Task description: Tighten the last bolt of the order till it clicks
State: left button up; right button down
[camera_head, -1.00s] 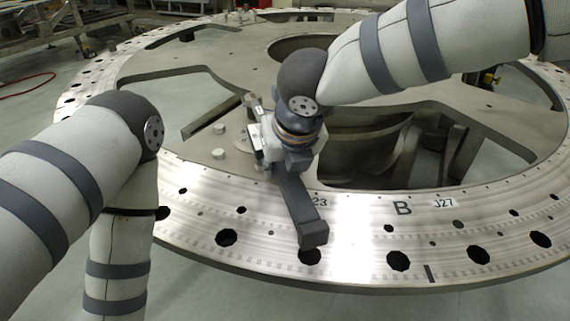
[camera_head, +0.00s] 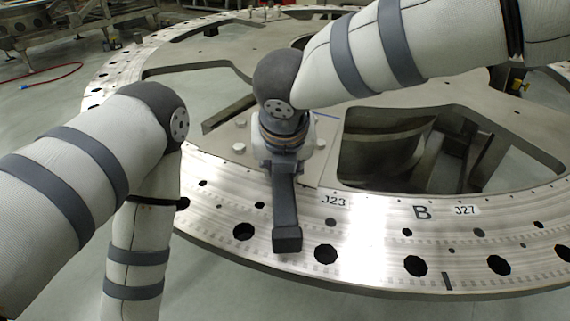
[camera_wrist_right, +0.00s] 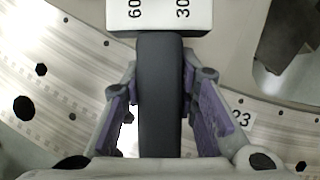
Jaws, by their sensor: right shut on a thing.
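My right gripper (camera_wrist_right: 160,100) has its purple fingers shut on the dark grey handle of a wrench (camera_wrist_right: 160,65). The wrench's white part with the numbers 60 and 30 (camera_wrist_right: 158,14) shows at the top of the right wrist view. In the head view, the wrench's grey bar (camera_head: 285,205) points down over the plate rim, left of the J23 label. Bolt heads (camera_head: 239,147) stand left of my right wrist and another (camera_head: 320,143) right of it. Any bolt under the tool is hidden. My left arm comes in at left; its gripper is out of view.
The large metal turret plate (camera_head: 380,225) has a rim with dark holes and labels J23, B and J27. Large cut-outs (camera_head: 385,150) open behind the rim. A metal frame (camera_head: 60,28) stands at the back left.

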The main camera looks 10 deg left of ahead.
jog(key=shift+w+d, duration=0.2)
jog(key=shift+d, duration=0.3)
jog(key=shift+n, duration=0.3)
jog(key=shift+r, duration=0.15)
jog(key=shift+r, duration=1.5)
jog(key=shift+r, duration=1.75)
